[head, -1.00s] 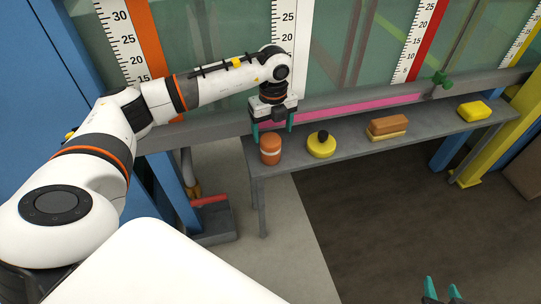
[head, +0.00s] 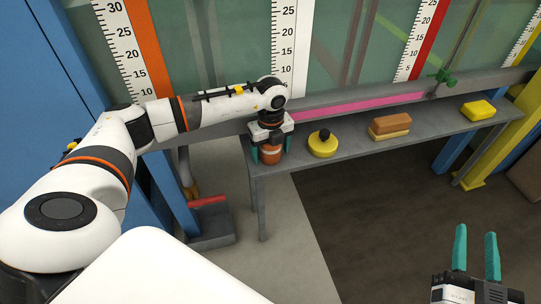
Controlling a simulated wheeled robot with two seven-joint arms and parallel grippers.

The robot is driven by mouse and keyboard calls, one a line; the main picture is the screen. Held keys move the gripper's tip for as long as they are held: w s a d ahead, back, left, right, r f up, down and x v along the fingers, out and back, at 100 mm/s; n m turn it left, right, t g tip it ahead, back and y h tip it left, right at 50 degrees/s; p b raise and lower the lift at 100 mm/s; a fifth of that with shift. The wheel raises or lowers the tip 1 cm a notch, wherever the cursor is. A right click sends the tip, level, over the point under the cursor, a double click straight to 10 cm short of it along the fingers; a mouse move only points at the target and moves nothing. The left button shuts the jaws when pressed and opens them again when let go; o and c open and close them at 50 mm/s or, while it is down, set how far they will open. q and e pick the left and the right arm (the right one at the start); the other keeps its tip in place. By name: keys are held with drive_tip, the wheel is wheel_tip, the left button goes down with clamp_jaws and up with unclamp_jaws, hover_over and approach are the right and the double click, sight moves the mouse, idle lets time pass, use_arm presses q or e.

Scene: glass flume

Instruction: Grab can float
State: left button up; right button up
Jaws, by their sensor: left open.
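The can float (head: 270,155) is a small orange cylinder with a pale band. It stands upright at the left end of the grey shelf (head: 350,149). My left gripper (head: 271,158) is lowered over it from above, with one teal finger on each side of the can. The jaws are open, and I cannot tell whether a finger touches the can. The gripper body hides the can's top. My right gripper (head: 476,252) is at the lower right, over the floor, with its two teal fingers apart and nothing between them.
On the shelf, to the right of the can, are a yellow disc with a black knob (head: 322,144), a brown block on a tan base (head: 390,126) and a yellow block (head: 478,110). The glass wall with its scales (head: 289,45) stands close behind.

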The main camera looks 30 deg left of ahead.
use_arm(q)
drive_tip(key=c, duration=1.1)
drive_tip(key=shift+r, duration=0.1)
